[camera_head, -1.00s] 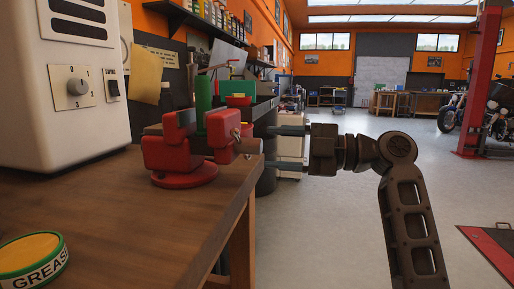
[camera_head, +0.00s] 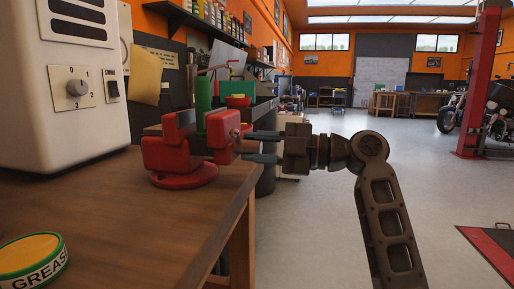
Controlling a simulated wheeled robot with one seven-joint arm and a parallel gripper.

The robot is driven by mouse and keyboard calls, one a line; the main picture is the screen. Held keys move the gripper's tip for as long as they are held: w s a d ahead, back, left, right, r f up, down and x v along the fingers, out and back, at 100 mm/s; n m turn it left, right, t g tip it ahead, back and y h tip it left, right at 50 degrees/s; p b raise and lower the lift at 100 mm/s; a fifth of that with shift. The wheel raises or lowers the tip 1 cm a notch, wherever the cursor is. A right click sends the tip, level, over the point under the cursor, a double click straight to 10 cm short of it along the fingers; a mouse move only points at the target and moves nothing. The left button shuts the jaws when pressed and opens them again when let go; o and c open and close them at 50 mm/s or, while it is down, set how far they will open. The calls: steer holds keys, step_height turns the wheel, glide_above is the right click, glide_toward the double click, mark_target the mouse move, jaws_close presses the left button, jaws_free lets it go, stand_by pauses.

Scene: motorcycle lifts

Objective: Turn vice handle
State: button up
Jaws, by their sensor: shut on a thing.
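The red vice (camera_head: 182,152) sits on the right edge of the wooden bench, with its jaws toward the middle of the picture. Its handle (camera_head: 237,137) is a small metal bar at the right end of the vice, mostly hidden by my fingers. My gripper (camera_head: 250,146) comes in from the right, level with the vice's right end. Its two fingers, one above the other, are shut on the handle. The exact contact between fingers and handle is small and hard to make out.
The wooden bench (camera_head: 120,215) carries a grease tin (camera_head: 32,262) at front left and a white machine (camera_head: 82,85) behind. A green bottle-like thing (camera_head: 203,95) shows behind the vice. Open grey floor (camera_head: 320,220) lies to the right, with a red lift post (camera_head: 482,80) farther off.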

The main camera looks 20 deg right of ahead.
steer(key=c, duration=0.4)
steer(key=shift+c, duration=0.3)
steer(key=shift+m, duration=0.3)
